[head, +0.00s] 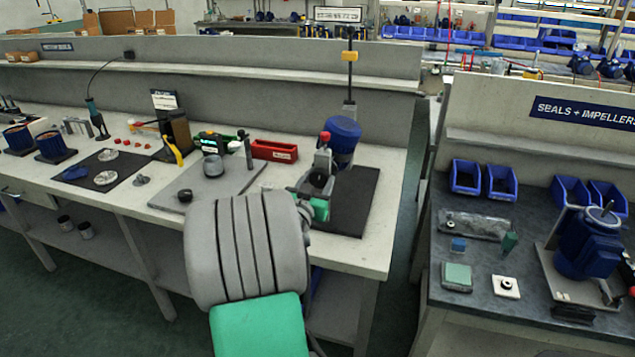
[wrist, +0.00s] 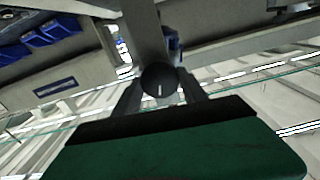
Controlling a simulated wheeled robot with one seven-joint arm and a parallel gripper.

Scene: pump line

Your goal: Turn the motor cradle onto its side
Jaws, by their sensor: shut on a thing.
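The motor cradle (head: 342,133) carries a blue motor and stands on a black mat at the right end of the long bench. The blue body is upper right of my gripper (head: 321,170) and looks tilted. My gripper reaches it from the near side and is shut on a part of it. In the wrist view, a dark round knob sits between the fingers of my gripper (wrist: 160,84), with a grey bar behind it. The exact grip and the cradle's lower side are hidden by my arm.
A post with a yellow collar (head: 349,57) rises behind the cradle. The black mat (head: 358,212) has bare room on its right. A red bin (head: 274,151) and a grey plate (head: 232,180) lie left. A gap separates the seals bench (head: 470,215).

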